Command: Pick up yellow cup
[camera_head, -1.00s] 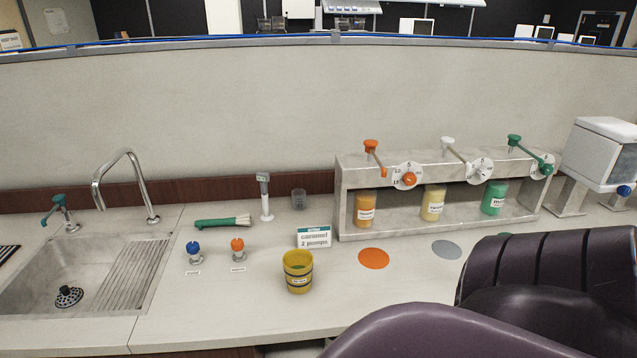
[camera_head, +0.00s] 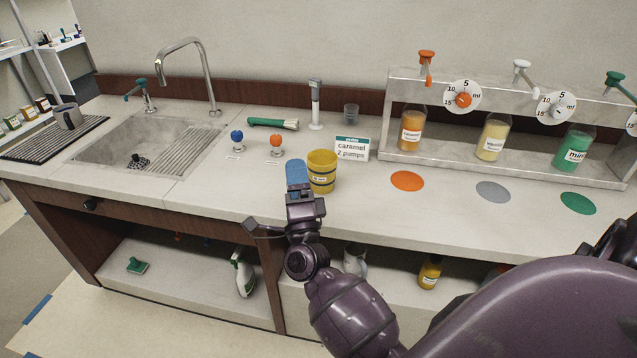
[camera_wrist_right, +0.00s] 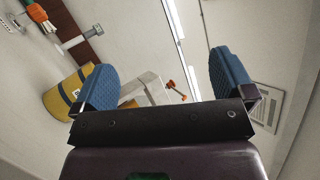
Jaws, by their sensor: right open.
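The yellow cup (camera_head: 322,172) has dark bands and a small label, and stands upright on the counter in front of the caramel sign. My right gripper (camera_head: 296,176) is at the counter's front edge, just left of the cup in the head view. In the right wrist view the blue finger pads of my right gripper (camera_wrist_right: 160,84) are wide apart with nothing held between them. There the cup (camera_wrist_right: 62,98) shows at the left, outside the left pad and partly hidden by it. My left gripper is not in view.
A sign (camera_head: 352,149) reads "caramel 2 pumps". A syrup rack (camera_head: 400,165) with bottles stands right of it. The sink (camera_head: 150,140), blue knob (camera_head: 237,136), orange knob (camera_head: 276,141) and green-handled brush (camera_head: 272,123) are to the left. An orange disc (camera_head: 407,181) lies right of the cup.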

